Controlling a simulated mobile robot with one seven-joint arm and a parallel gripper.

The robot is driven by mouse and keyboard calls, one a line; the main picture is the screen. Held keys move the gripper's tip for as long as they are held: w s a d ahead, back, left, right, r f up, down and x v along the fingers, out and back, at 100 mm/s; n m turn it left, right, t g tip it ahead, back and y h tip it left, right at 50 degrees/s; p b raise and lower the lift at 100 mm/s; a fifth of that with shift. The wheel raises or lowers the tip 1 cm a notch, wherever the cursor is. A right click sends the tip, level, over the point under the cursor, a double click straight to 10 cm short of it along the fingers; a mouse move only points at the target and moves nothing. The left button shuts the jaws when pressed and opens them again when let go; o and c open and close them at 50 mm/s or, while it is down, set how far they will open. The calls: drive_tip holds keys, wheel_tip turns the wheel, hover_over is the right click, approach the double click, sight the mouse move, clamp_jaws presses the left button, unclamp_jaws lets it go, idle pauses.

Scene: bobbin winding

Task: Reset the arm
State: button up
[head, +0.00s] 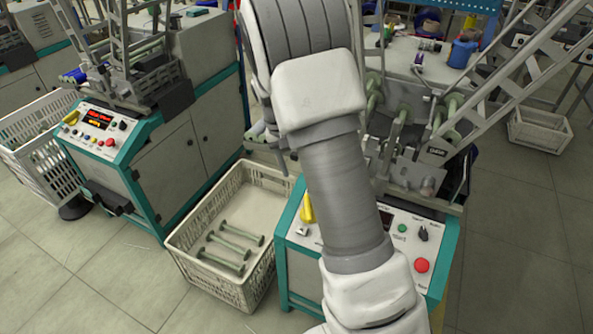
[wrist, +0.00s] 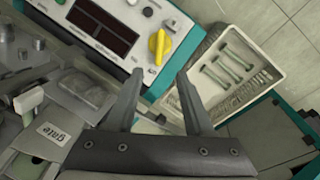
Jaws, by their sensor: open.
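My arm (head: 340,190) reaches up through the middle of the head view, over a winding machine. My gripper (wrist: 160,75) is open in the wrist view, with its two fingers apart and nothing between them. Its tips point toward the machine's control panel (wrist: 130,15) and a yellow knob (wrist: 158,45). In the head view my arm hides most of the gripper and part of that machine.
A light crate (head: 190,255) holding several green bobbins (head: 232,242) stands on the floor left of the machine. The crate (wrist: 283,75) also shows in the wrist view. Another machine (head: 185,150) stands at left. Open floor (head: 520,265) lies at right.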

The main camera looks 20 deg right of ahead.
idle(0.4)
drive_tip(key=s+a+r+t+y+p, duration=0.1)
drive_tip(key=s+r+p, duration=0.15)
drive_tip(key=r, duration=0.45)
drive_tip(key=s+a+r+n+t+p, duration=0.1)
drive_tip(key=s+r, duration=0.3)
drive_tip(key=r, duration=0.2)
drive_tip(key=s+a+r+t+y+p, duration=0.1)
drive_tip(key=s+r+p, duration=0.1)
drive_tip(key=s+r, duration=0.35)
drive_tip(key=s+a+r+n+t+p, duration=0.2)
drive_tip(key=s+a+r+t+p, duration=0.1)
drive_tip(key=s+r, duration=0.8)
drive_tip(key=s+p, duration=0.1)
drive_tip(key=s, duration=0.2)
drive_tip(key=shift+s+a+r+p, duration=0.2)
drive_tip(key=shift+r+p, duration=0.1)
drive_tip(key=shift+p, duration=0.1)
drive_tip(key=shift+s+d, duration=0.1)
drive_tip(key=shift+s, duration=0.05)
